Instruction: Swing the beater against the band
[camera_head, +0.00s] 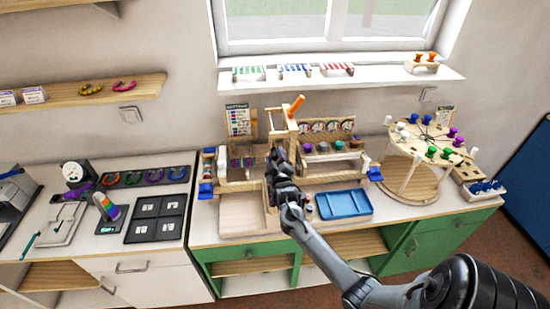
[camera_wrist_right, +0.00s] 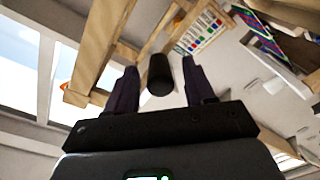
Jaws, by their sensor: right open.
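A wooden band loom stands on the counter, its base board (camera_head: 240,214) at the front and blue knobs at both ends. An upright wooden frame (camera_head: 276,122) rises from its middle; I take it for the beater. My right gripper (camera_head: 280,158) is in front of this frame and covers part of it. In the right wrist view, the gripper (camera_wrist_right: 159,88) is open, with a dark cylinder (camera_wrist_right: 160,72), apparently a handle, between its fingers. I cannot tell whether they touch it. The band is too small to make out clearly. My left gripper is not in view.
An orange handle (camera_head: 296,105) sticks up by the loom's top. A blue tray (camera_head: 344,203) lies right of the gripper, and a round wooden peg stand (camera_head: 411,190) is farther right. A black tray (camera_head: 157,220) lies to the left. A windowsill shelf (camera_head: 340,78) is behind.

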